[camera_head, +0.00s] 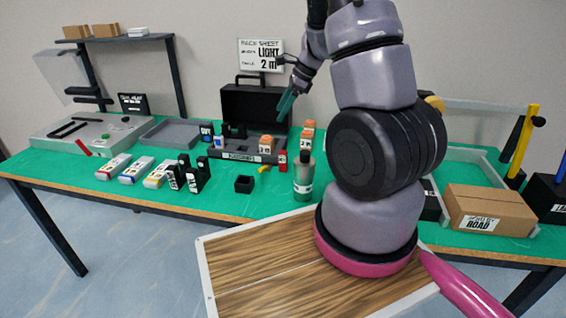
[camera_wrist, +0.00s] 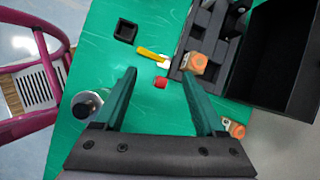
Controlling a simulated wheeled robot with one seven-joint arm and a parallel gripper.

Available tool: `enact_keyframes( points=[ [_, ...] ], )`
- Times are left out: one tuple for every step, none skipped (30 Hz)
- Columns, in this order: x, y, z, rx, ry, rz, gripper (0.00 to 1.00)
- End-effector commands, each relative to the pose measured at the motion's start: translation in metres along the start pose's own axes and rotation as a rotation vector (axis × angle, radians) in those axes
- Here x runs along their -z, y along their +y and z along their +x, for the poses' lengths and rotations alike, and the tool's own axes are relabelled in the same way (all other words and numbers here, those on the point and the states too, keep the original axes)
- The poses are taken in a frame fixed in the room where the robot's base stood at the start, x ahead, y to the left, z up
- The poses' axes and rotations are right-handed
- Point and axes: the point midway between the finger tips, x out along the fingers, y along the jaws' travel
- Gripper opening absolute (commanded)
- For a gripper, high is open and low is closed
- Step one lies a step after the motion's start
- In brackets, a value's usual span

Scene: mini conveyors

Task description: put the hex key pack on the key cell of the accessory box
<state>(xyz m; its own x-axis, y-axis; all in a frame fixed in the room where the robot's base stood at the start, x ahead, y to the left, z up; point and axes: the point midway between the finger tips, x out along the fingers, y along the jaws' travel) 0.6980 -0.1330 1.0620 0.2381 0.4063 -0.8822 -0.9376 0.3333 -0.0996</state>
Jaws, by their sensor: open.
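The accessory box (camera_head: 238,155) is a black open case with a raised lid, standing mid-table. Its divided cells (camera_wrist: 205,22) show in the wrist view; I cannot tell which is the key cell. A small yellow piece with a white end (camera_wrist: 150,54) lies on the green mat by the box's front edge; it may be the hex key pack. It also shows in the head view (camera_head: 264,169). A red piece (camera_wrist: 161,82) is close to it, near the box corner. My gripper (camera_wrist: 160,74) is open and empty above this area; in the head view it (camera_head: 285,105) is raised before the lid.
A bottle (camera_head: 304,178) and a small black tray (camera_head: 245,184) stand in front. A cardboard box (camera_head: 490,207) is at far right.

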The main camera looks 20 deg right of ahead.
Motion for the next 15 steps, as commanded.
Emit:
enact_keyframes(
  points=[
    [0.016, -0.004, 0.015, -0.006, 0.022, 0.057, 0.72],
    [0.024, -0.006, 0.022, -0.004, 0.033, 0.09, 0.72],
    [0.034, -0.009, 0.03, -0.003, 0.046, 0.128, 0.72],
    [0.04, -0.011, 0.035, 0.0, 0.056, 0.154, 0.72],
    [0.047, -0.013, 0.04, 0.002, 0.064, 0.177, 0.72],
    [0.054, -0.015, 0.046, 0.004, 0.075, 0.204, 0.72],
    [0.059, -0.016, 0.049, 0.007, 0.081, 0.221, 0.72],
    [0.063, -0.017, 0.051, 0.01, 0.087, 0.235, 0.72],
    [0.067, -0.018, 0.054, 0.012, 0.093, 0.249, 0.72],
    [0.069, -0.018, 0.056, 0.013, 0.096, 0.257, 0.72],
    [0.071, -0.019, 0.058, 0.014, 0.099, 0.264, 0.72],
    [0.072, -0.019, 0.061, 0.015, 0.101, 0.269, 0.72],
    [0.074, -0.019, 0.065, 0.014, 0.102, 0.271, 0.72],
    [0.074, -0.019, 0.069, 0.014, 0.103, 0.273, 0.72],
    [0.075, -0.019, 0.075, 0.014, 0.103, 0.274, 0.72]
  ],
)
